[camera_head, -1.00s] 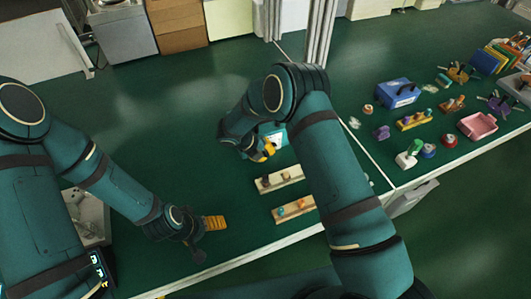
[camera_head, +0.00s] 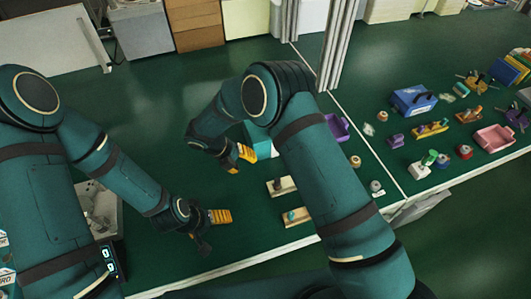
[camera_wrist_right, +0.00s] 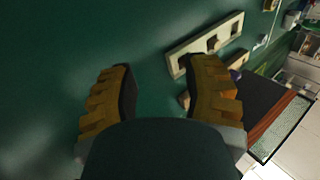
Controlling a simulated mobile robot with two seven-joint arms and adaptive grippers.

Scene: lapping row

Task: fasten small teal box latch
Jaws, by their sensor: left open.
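The small teal box (camera_head: 262,140) is on the green table near the middle of the head view, partly hidden by my right arm and hand. Its pale front shows, but I cannot make out its latch. My right gripper (camera_head: 240,157) is just left of the box in that view. In the right wrist view its two orange fingers (camera_wrist_right: 160,85) stand wide apart with only bare green table between them. My left gripper (camera_head: 212,232) is open and empty near the table's front edge, lower left of the box.
Two cream holed blocks (camera_head: 281,186) (camera_head: 297,217) lie near the front edge; one also shows in the right wrist view (camera_wrist_right: 205,45). A purple item (camera_head: 338,127) is behind my right arm. A blue box (camera_head: 414,100) and pink tray (camera_head: 494,139) are farther right. Table left of my right gripper is clear.

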